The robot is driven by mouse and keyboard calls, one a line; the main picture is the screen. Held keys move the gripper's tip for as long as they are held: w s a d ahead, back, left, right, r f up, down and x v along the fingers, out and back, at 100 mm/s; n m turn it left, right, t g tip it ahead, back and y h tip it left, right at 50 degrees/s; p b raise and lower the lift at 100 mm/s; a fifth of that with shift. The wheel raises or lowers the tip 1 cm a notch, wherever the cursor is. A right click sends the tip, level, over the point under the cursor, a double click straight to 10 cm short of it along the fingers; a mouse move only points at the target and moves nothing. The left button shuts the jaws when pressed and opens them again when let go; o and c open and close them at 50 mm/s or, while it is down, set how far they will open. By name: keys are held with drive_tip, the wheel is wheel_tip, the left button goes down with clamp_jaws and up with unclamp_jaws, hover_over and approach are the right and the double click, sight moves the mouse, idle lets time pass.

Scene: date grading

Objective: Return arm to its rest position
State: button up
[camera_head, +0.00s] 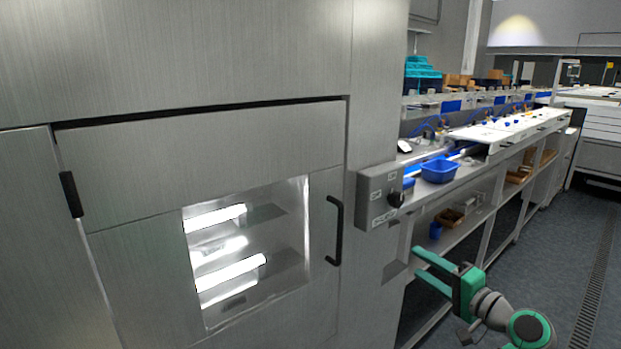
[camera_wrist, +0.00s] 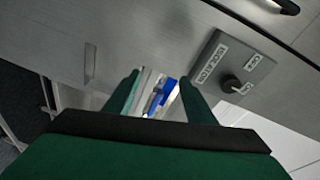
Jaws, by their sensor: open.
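My gripper (camera_head: 418,268) is at the lower right of the head view, with green fingers pointing left toward the steel cabinet. It is open, and nothing shows between its fingers. In the wrist view my gripper (camera_wrist: 158,90) shows two green fingers spread apart, with the steel panel and a blue item behind the gap. Part of my arm runs off the bottom edge of the head view.
A steel cabinet (camera_head: 230,60) with a lit window fills the left; its door handle (camera_head: 335,230) and a control box (camera_head: 380,195) with a knob face my gripper. A workbench with a blue bin (camera_head: 440,170) runs back. Open floor (camera_head: 560,245) lies right.

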drive_tip(key=s+a+f+m+h, duration=0.1)
drive_tip(key=s+a+f+h, duration=0.15)
drive_tip(key=f, duration=0.85)
drive_tip(key=s+a+f+g+h, duration=0.15)
drive_tip(key=s+a+f, duration=0.25)
drive_tip(key=f, duration=0.6)
drive_tip(key=s+a+f+m+t+h, duration=0.1)
drive_tip(key=s+a+f+h, duration=0.2)
drive_tip(key=f, duration=0.8)
drive_tip(key=s+a+f+n+g+h, duration=0.1)
drive_tip(key=s+a+f+n, duration=0.1)
drive_tip(key=s+a+f, duration=0.6)
drive_tip(key=s+a+n+h, duration=0.1)
drive_tip(key=s+a+n, duration=0.15)
drive_tip(key=s, duration=0.75)
drive_tip(key=s+a+n+h, duration=0.1)
drive_tip(key=s+a, duration=0.2)
drive_tip(key=s, duration=0.6)
drive_tip(key=s+a+r+n+y, duration=0.1)
drive_tip(key=s+a+r+n, duration=0.2)
drive_tip(key=s+r, duration=0.3)
drive_tip(key=s+a+r+n+t+y, duration=0.1)
drive_tip(key=s+a+r+n, duration=0.2)
drive_tip(key=s, duration=0.6)
wheel_tip(320, 180, up, 3)
drive_tip(key=shift+s+f, duration=0.1)
drive_tip(key=shift+s, duration=0.1)
drive_tip(key=shift+s+t, duration=0.1)
drive_tip(key=shift+t, duration=0.15)
